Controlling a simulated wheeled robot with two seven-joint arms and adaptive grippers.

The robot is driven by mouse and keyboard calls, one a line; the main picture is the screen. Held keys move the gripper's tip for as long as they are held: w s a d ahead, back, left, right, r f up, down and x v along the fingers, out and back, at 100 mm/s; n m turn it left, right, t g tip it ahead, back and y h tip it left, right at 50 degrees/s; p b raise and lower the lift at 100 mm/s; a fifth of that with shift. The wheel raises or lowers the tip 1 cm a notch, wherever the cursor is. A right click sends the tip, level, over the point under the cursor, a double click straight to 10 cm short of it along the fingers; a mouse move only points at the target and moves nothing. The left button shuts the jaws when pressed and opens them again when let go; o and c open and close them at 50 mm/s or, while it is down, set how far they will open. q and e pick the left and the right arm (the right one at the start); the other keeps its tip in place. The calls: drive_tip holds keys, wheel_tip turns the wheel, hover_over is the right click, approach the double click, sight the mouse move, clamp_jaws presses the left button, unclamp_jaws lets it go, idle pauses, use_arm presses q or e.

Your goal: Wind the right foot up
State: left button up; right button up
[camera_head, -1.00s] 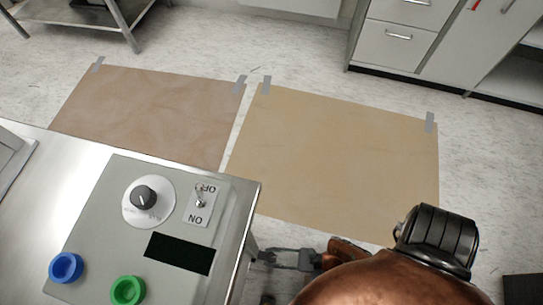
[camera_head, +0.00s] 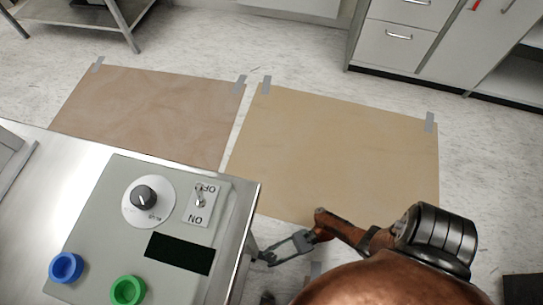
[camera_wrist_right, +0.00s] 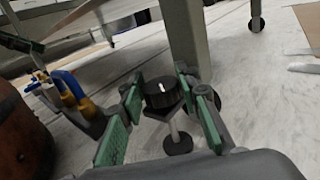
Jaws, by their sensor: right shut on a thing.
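In the right wrist view a black knob (camera_wrist_right: 160,92) with a white mark sits above a thin metal stem and a round dark foot pad (camera_wrist_right: 178,144) near the floor. It is beside a grey table leg (camera_wrist_right: 187,42). My right gripper (camera_wrist_right: 163,96) has its green-padded fingers on either side of the knob and is shut on it. In the head view my right gripper (camera_head: 270,256) is low beside the table's right edge, and the knob is hidden there. Green-padded parts that look like my left gripper (camera_wrist_right: 32,65) show at the left of the wrist view; their opening is unclear.
The metal table (camera_head: 60,148) carries a grey control box (camera_head: 110,220) with a dial, an ON/OFF switch, a blue button and a green button. Two taped brown floor sheets (camera_head: 330,150) lie behind it. Drawers (camera_head: 395,40) stand at the back right.

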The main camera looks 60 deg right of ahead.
drive_tip(key=shift+n+g+y, duration=0.9)
drive_tip(key=shift+n+g, duration=0.3)
drive_tip(key=shift+g, duration=0.5)
drive_tip(key=shift+r+n+g, duration=0.15)
drive_tip(key=shift+n+g, duration=0.45)
drive_tip(key=shift+g, duration=0.3)
drive_tip(key=o, duration=1.2)
drive_tip(key=shift+c, duration=0.2)
drive_tip(key=shift+s+t, duration=0.1)
drive_tip(key=shift+t, duration=0.2)
